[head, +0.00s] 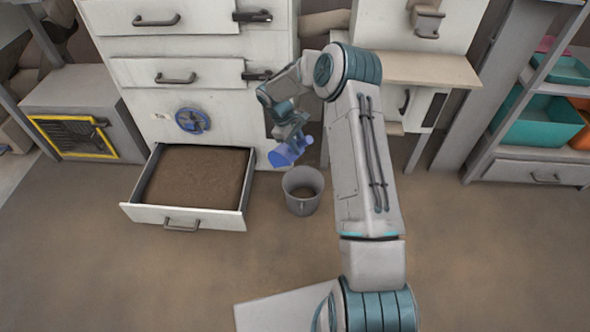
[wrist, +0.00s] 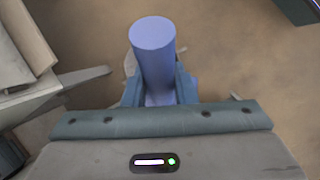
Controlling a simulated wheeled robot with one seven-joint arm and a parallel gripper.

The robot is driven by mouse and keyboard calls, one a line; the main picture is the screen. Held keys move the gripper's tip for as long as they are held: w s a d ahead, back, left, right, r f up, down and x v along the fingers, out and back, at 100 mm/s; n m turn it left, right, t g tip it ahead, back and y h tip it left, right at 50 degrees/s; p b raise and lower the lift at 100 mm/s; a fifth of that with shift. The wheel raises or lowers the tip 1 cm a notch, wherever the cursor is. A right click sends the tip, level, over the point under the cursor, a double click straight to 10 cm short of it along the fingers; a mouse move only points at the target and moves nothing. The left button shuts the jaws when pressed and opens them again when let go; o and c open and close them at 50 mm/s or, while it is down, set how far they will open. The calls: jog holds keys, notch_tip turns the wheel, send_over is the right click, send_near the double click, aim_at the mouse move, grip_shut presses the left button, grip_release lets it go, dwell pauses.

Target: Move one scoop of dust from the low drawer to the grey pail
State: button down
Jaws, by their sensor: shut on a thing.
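The low drawer (head: 246,222) is pulled open at the bottom of the white cabinet, with brown dust (head: 197,176) spread across it. The grey pail (head: 302,204) stands on the floor to the right of the drawer; some brown shows inside it. My gripper (head: 297,138) is shut on a blue scoop (head: 284,155), which is above and a little left of the pail in the head view. In the wrist view the scoop's round handle (wrist: 154,45) stands up between the fingers. The scoop's bowl is mostly hidden there, and I cannot tell whether it holds dust.
The white cabinet (head: 150,88) has closed drawers above and a blue handwheel (head: 191,120). A yellow-framed grey box (head: 85,90) stands left. A wooden shelf (head: 430,69) and a rack with teal bins (head: 540,125) stand right. The front floor is mostly clear.

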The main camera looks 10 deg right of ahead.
jog(key=s+a+f+m+t+b, duration=0.1)
jog(key=s+f+m+b, duration=0.1)
jog(key=f+m, duration=0.4)
jog(key=s+a+f+m+t+y+b, duration=0.1)
jog(key=s+a+f+m+t+b, duration=0.1)
jog(key=f+m, duration=0.4)
jog(key=s+m+b, duration=0.1)
jog(key=m+b, duration=0.1)
jog(key=shift+s+a+f+m, duration=0.15)
jog(key=shift+a+f+m, duration=0.1)
jog(key=shift+m, duration=0.15)
jog(key=shift+s+r+b, duration=0.15)
jog(key=shift+b, duration=0.6)
